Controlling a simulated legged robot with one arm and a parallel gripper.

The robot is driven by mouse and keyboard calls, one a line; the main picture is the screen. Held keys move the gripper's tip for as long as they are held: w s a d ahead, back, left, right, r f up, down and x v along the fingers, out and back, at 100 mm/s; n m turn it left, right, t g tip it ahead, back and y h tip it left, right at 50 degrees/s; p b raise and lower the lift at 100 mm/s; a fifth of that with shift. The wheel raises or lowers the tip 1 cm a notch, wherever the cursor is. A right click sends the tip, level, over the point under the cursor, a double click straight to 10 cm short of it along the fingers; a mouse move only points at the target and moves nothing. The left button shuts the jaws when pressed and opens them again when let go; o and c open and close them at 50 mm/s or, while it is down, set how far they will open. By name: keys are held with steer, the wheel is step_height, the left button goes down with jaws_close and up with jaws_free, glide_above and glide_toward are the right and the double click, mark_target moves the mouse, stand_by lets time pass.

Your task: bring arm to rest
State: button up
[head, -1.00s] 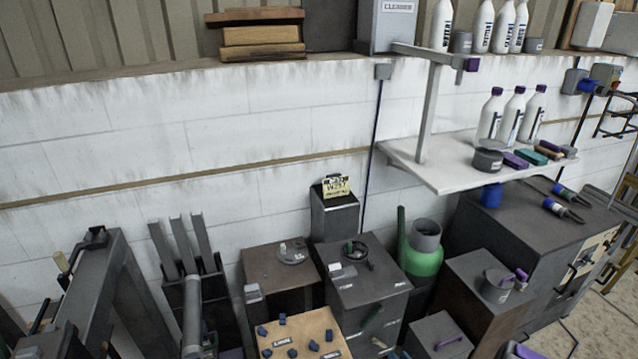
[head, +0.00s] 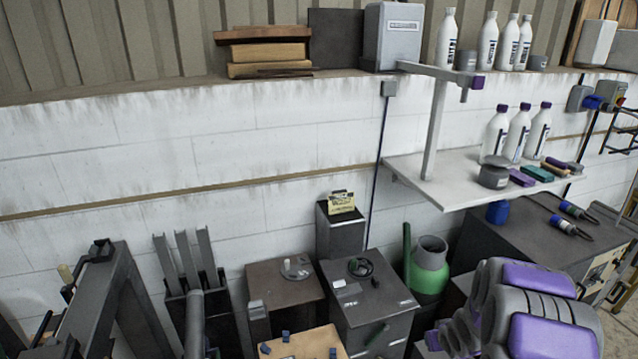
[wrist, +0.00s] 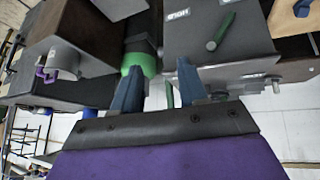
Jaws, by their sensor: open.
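My gripper (wrist: 160,92) shows in the wrist view as two blue-grey fingers standing apart on a dark plate with a purple body below. Nothing is between the fingers. The green-handled item and boxes beyond them are farther off. In the head view my arm, with purple and grey links, shows at the lower right, in front of the dark cabinets. The fingertips cannot be made out there.
A white shelf (head: 450,190) with bottles juts from the wall. Below stand a green cylinder (head: 430,276), a dark box with a coiled item (head: 370,290), a workbench cabinet (head: 540,240) and a wooden-topped box (head: 305,345). A metal frame (head: 105,300) stands left.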

steer(key=s+a+r+g+h, duration=0.1)
steer(key=s+a+r+g, duration=0.15)
steer(key=s+r, duration=0.55)
steer(key=s+a+r+g, duration=0.2)
steer(key=s+a+r, duration=0.3)
steer(key=s, duration=0.5)
steer(key=s+a+r+g+y, duration=0.1)
steer(key=s+a+r, duration=0.4)
steer(key=s, duration=0.6)
steer(key=s+a+r+m+g, duration=0.1)
steer(key=s+a+r+g, duration=0.2)
steer(key=s+a+r, duration=0.3)
steer(key=s, duration=0.4)
steer(key=shift+s+a+y, duration=0.15)
steer(key=shift+s+y, duration=0.15)
steer(key=shift+y, duration=0.1)
